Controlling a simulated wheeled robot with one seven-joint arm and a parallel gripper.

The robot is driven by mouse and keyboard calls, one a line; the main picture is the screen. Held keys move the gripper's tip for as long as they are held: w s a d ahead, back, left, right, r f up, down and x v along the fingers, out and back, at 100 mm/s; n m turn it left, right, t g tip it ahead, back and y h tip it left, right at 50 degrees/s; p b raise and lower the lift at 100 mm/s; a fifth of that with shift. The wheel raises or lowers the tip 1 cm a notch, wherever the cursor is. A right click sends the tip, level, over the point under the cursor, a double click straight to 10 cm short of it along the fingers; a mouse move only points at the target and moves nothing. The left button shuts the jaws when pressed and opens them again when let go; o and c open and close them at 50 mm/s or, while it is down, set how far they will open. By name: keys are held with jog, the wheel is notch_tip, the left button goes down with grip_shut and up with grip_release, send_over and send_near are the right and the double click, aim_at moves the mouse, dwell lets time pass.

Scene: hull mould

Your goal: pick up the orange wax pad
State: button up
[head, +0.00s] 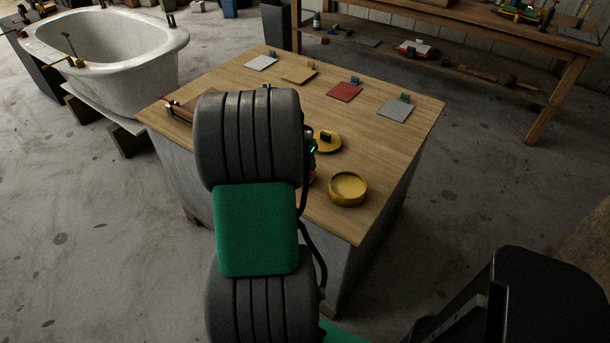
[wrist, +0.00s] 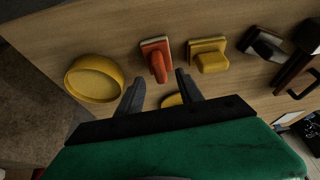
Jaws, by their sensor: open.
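The orange wax pad (wrist: 155,61) lies on the wooden bench top in the wrist view, a flat reddish-orange block with a grey-edged base and a raised orange handle. My gripper (wrist: 160,78) is open, its two dark fingers apart and pointing toward the pad. The handle's near end appears just beyond the fingertips, roughly between their lines; I see no contact. In the head view my arm hides the gripper and nearly all of the pad; only a small orange sliver (head: 312,178) shows beside the arm.
A yellow pad (wrist: 208,56) lies close right of the orange one, with a dark block (wrist: 262,43) beyond. A round yellow tin (head: 348,188) stands near the bench corner; a yellow disc (head: 327,149) lies behind it. Coloured squares, including a red one (head: 344,93), line the far side.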

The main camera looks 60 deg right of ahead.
jog(key=x, duration=0.4)
jog(key=shift+c, duration=0.5)
grip_shut()
jog(key=shift+r, duration=0.1)
